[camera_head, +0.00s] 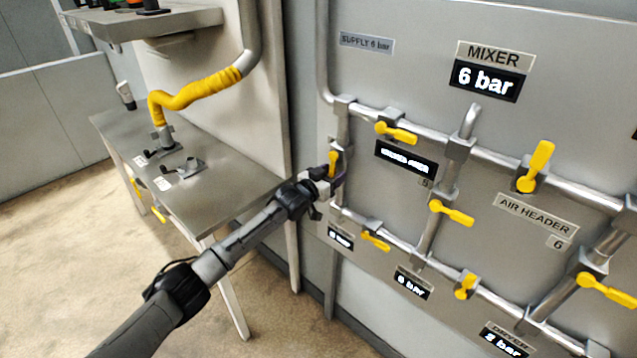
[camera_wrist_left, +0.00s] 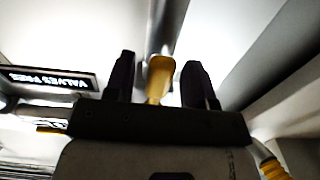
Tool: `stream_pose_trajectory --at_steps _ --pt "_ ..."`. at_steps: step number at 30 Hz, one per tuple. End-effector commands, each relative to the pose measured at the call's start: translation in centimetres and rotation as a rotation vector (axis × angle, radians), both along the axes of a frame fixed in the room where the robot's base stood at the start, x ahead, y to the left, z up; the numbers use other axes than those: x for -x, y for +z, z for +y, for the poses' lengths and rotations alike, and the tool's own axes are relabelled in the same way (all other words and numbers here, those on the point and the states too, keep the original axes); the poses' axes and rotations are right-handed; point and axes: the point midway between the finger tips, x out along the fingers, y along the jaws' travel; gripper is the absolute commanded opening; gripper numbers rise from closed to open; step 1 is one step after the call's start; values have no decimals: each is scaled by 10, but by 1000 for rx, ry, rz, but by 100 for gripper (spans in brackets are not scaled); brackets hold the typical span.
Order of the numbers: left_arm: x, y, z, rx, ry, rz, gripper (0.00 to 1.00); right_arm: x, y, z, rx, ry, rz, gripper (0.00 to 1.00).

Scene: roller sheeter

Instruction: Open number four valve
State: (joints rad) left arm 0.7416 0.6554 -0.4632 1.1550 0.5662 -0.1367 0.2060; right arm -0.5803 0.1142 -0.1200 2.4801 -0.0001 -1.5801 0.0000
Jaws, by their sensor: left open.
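The leftmost upright pipe on the wall panel carries a valve with a yellow handle (camera_head: 333,160) pointing roughly upright. My left gripper (camera_head: 329,179) is at this handle, with its fingers open. In the left wrist view the yellow handle (camera_wrist_left: 160,76) stands between the two dark fingers of the left gripper (camera_wrist_left: 158,82), with a gap on each side. The fingers and arm partly hide this valve's body, and I cannot read a number on it. Another yellow valve handle (camera_head: 451,212) sits on the middle pipe, below a plate reading 5. My right gripper is not in view.
Other yellow handles sit on the upper pipe (camera_head: 396,133), at the right (camera_head: 535,166) and on the lower pipe (camera_head: 376,240). A black display (camera_head: 406,157) hangs right of the gripper. A metal table (camera_head: 215,185) with a yellow hose (camera_head: 195,91) stands left of the panel.

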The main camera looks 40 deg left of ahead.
Motion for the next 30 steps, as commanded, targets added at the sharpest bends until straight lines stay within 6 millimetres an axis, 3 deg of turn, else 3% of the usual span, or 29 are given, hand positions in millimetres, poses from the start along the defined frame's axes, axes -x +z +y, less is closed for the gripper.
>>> stream_pose_trajectory --at_steps 5,21,30 --pt "19 0 1 0 -1 2 50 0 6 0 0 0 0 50" --pt "107 0 6 -2 1 1 50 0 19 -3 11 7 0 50" --pt "131 0 7 -2 1 1 50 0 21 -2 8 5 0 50"
